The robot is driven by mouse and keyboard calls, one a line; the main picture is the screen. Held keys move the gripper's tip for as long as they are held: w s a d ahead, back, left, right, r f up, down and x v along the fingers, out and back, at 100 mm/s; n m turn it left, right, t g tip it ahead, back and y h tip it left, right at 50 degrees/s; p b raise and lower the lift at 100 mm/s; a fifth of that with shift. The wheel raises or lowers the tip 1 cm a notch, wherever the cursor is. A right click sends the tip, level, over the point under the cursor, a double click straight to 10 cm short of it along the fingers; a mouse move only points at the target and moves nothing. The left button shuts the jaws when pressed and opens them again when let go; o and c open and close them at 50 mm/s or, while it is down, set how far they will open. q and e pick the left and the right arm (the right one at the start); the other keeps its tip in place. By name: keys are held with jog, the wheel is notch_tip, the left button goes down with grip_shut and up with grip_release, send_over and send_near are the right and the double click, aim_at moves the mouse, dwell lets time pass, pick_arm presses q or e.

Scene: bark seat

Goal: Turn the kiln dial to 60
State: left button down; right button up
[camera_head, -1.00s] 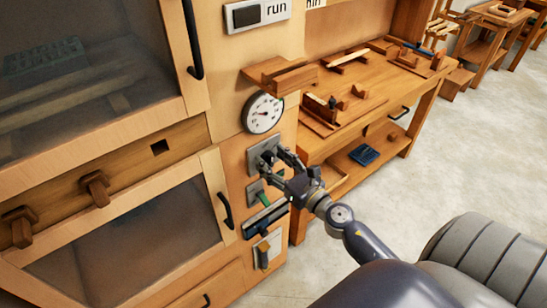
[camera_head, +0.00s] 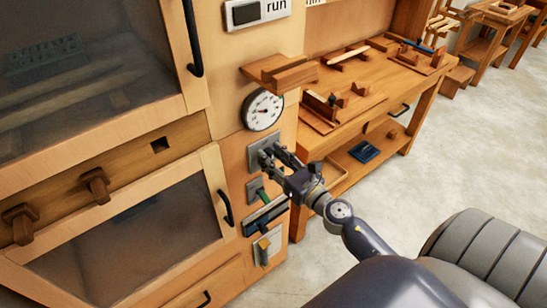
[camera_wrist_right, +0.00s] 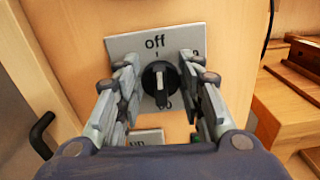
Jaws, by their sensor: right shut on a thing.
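The kiln dial is a black round knob (camera_wrist_right: 150,80) with a pale pointer bar, on a grey square plate (camera_wrist_right: 120,46) on the wooden kiln front. "off" is printed at the top of the plate, and other marks at the right and bottom are partly hidden. The pointer bar stands nearly upright, in line with "off"; I cannot tell which end is the pointer. My right gripper (camera_wrist_right: 161,76) is shut on the knob, one finger on each side. In the head view my right gripper (camera_head: 269,153) covers most of the dial. My left gripper is not in view.
A round white gauge (camera_head: 263,110) sits above the dial, under a small wooden shelf (camera_head: 277,73). A workbench (camera_head: 385,85) stands to the right. Kiln door handles (camera_head: 225,208) stick out at left.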

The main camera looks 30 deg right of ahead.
jog(key=shift+f+m+p, duration=0.35)
jog(key=shift+m+p, duration=1.15)
jog(key=shift+m, duration=4.35)
jog(key=shift+f+m+p, duration=0.4)
jog(key=shift+m+p, duration=1.1)
jog(key=shift+m, duration=4.3)
jog(key=shift+f+m+p, duration=0.35)
jog(key=shift+m+p, duration=1.15)
jog(key=shift+m, duration=4.35)
jog(key=o, duration=0.9)
jog(key=shift+o, duration=0.2)
